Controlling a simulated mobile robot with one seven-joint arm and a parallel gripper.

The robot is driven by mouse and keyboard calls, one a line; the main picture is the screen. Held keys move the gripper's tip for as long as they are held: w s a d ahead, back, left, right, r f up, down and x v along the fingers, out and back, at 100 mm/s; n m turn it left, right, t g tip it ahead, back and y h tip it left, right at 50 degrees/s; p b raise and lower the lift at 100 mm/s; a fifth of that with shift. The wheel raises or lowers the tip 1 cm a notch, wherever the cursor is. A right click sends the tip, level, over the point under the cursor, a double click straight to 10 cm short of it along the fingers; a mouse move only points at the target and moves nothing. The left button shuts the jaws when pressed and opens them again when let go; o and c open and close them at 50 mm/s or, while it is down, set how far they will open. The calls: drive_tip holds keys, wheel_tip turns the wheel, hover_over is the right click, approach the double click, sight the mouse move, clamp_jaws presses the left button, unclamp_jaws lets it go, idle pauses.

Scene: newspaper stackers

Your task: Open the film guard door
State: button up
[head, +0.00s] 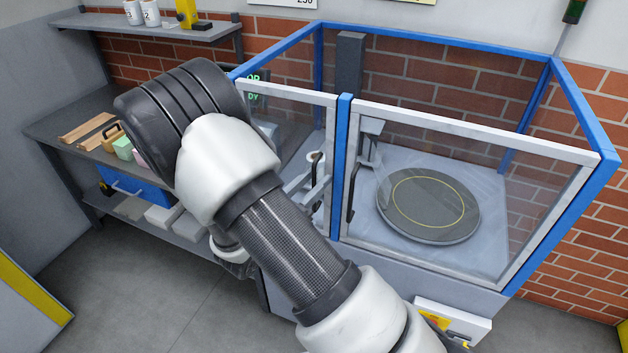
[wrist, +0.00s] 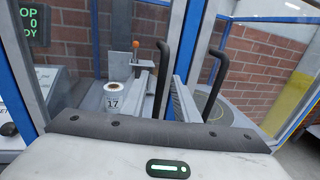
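A blue-framed guard with clear panels in white frames stands on the right. Its left panel's white top rail (head: 285,86) and right panel's white top rail (head: 470,125) meet at a blue post (head: 343,130). Each panel carries a black bar handle beside that post: the left handle (wrist: 161,75) and the right handle (wrist: 213,82). Both panels look shut. My gripper (wrist: 163,92) is open, and its two grey fingers lie on either side of the left handle in the wrist view. I cannot tell whether they touch it. My arm partly hides the left panel in the head view.
Inside the guard are a round dark turntable (head: 428,205) and a white roll marked 17 (wrist: 112,97). A grey workbench (head: 62,128) with small items and a blue bin (head: 135,188) stands left. Grey floor (head: 130,285) is clear in front.

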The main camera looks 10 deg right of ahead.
clamp_jaws()
drive_tip(key=shift+a, duration=0.1)
